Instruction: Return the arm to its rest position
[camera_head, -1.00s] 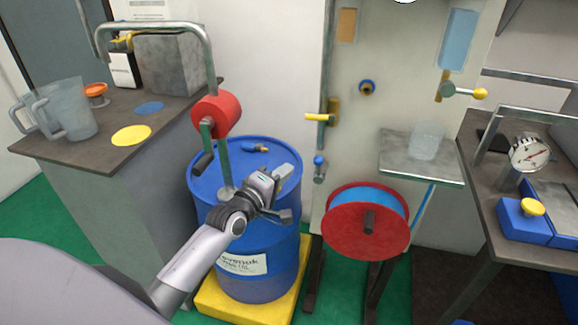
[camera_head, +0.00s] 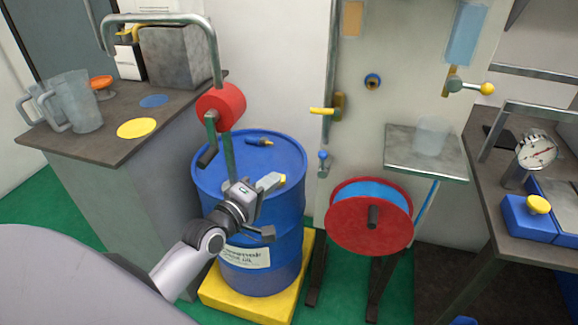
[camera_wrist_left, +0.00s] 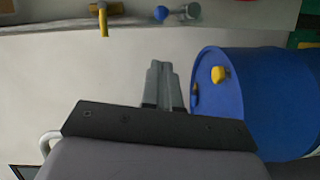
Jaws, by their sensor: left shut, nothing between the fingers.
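My left gripper (camera_head: 272,182) is in front of the blue drum (camera_head: 262,225) in the head view, with my forearm coming up from the lower left. In the left wrist view its two fingers (camera_wrist_left: 158,72) lie together with nothing between them. The gripper is shut and empty. The blue drum (camera_wrist_left: 275,100) shows to the right of the fingers in the wrist view, and a gap of pale wall shows between them. Whether the gripper touches the drum cannot be told from the head view. My right gripper is in neither view.
A red hand pump (camera_head: 221,107) stands on the drum, close to my gripper. The drum stands on a yellow base (camera_head: 250,302). A red hose reel (camera_head: 368,230) is to the right. A bench (camera_head: 95,150) with jugs is at the left. Green floor shows between.

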